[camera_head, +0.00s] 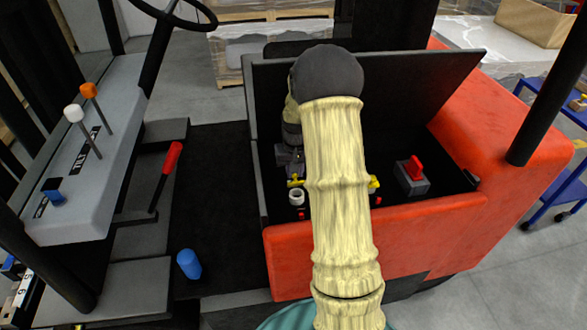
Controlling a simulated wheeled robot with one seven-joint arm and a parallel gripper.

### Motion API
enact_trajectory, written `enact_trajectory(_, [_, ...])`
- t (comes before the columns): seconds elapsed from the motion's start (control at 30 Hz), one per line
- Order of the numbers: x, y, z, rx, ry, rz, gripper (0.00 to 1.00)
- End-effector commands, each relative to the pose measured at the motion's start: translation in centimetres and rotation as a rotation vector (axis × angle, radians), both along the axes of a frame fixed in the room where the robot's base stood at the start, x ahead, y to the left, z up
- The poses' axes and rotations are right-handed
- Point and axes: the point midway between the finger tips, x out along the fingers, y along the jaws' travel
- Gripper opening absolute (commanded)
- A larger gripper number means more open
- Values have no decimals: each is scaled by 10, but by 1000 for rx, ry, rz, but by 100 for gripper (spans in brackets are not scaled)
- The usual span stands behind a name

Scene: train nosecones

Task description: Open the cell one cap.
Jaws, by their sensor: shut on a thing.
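My arm reaches over the open compartment of an orange-red vehicle and bends down inside it. My gripper (293,169) points down at the left inner side of the compartment, small and partly hidden by my arm. It is shut on a small yellow cap (295,182). A white ring-shaped neck (296,197) with a dark middle stands just in front of that cap. A second yellow cap (374,182) shows at the right edge of my arm, partly covered. I cannot read any cell number.
A red switch on a grey block (412,177) sits in the compartment's right part. The black lid (430,90) stands raised behind. The orange-red front wall (420,222) borders the opening. A blue cylinder (188,264) stands on the dark floor; a red-handled lever (172,160) is left.

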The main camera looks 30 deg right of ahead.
Motion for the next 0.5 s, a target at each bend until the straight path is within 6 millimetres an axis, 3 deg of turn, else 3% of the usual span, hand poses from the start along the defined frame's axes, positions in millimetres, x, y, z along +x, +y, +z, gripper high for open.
enact_trajectory(0.1, [1, 0, 1, -1, -5, 1, 0])
enact_trajectory(0.13, [1, 0, 1, -1, -6, 1, 27])
enact_trajectory(0.2, [1, 0, 1, -1, -5, 1, 41])
enact_trajectory(0.5, [0, 0, 1, -1, -3, 0, 42])
